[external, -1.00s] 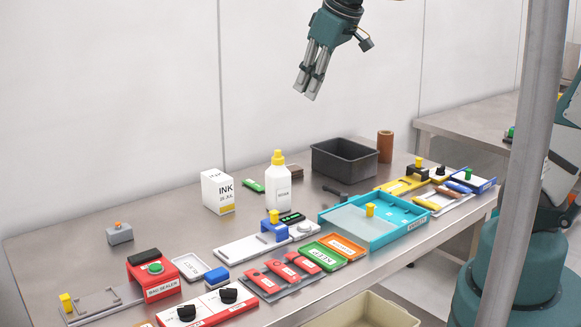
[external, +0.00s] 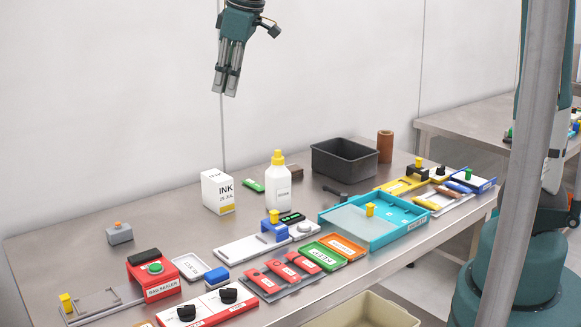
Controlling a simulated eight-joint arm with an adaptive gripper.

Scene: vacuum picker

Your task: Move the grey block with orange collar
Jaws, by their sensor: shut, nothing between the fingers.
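The grey block with orange collar (external: 119,233) stands on the metal table at the far left, a small grey box with an orange piece on top. My gripper (external: 225,91) is high above the table, pointing down, above the ink box and clearly to the right of the grey block. Its fingers are shut and hold nothing.
The steel table (external: 60,235) is bare around the grey block. Nearby are the red bag sealer (external: 152,275), ink box (external: 217,191) and white bottle (external: 278,182). A black bin (external: 344,162) and teal tray (external: 372,222) are farther right. A grey post (external: 530,150) stands in front.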

